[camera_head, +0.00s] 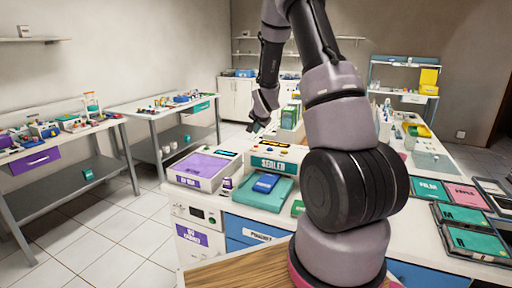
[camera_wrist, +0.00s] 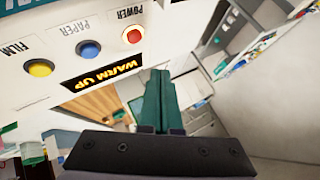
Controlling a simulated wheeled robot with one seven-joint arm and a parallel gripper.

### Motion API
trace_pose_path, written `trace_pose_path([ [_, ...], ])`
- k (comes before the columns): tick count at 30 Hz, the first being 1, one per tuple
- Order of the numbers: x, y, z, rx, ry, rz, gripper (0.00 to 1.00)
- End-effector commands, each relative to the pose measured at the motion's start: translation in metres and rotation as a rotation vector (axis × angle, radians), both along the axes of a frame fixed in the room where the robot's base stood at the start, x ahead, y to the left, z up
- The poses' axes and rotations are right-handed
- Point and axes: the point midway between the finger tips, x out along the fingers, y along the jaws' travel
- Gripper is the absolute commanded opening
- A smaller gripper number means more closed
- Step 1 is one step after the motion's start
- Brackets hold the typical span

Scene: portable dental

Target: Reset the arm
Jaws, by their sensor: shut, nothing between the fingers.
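My gripper (camera_head: 258,124) hangs at the end of my raised arm, in the upper middle of the head view, over the worktop and near the sealer machine (camera_head: 272,163). In the wrist view its fingers (camera_wrist: 158,98) are together with nothing between them. My gripper looks apart from the panel.
A purple-topped box (camera_head: 203,166) and a teal tray with a blue packet (camera_head: 266,182) are on the worktop. Teal and pink trays (camera_head: 468,196) lie at the right. Side tables (camera_head: 60,145) stand at the left. Tiled floor (camera_head: 105,225) between them is clear.

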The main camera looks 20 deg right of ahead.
Motion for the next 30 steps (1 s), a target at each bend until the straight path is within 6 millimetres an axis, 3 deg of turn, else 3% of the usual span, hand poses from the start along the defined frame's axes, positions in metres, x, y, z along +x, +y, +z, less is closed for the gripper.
trace_pose_path([
  [5, 0.000, 0.000, 0.013, 0.000, -0.001, 0.001, 0.00],
  [21, -0.002, 0.001, 0.020, -0.001, 0.002, 0.003, 0.00],
  [26, -0.022, 0.011, 0.063, -0.014, 0.013, 0.031, 0.00],
  [30, -0.062, 0.027, 0.121, -0.032, 0.040, 0.083, 0.00],
])
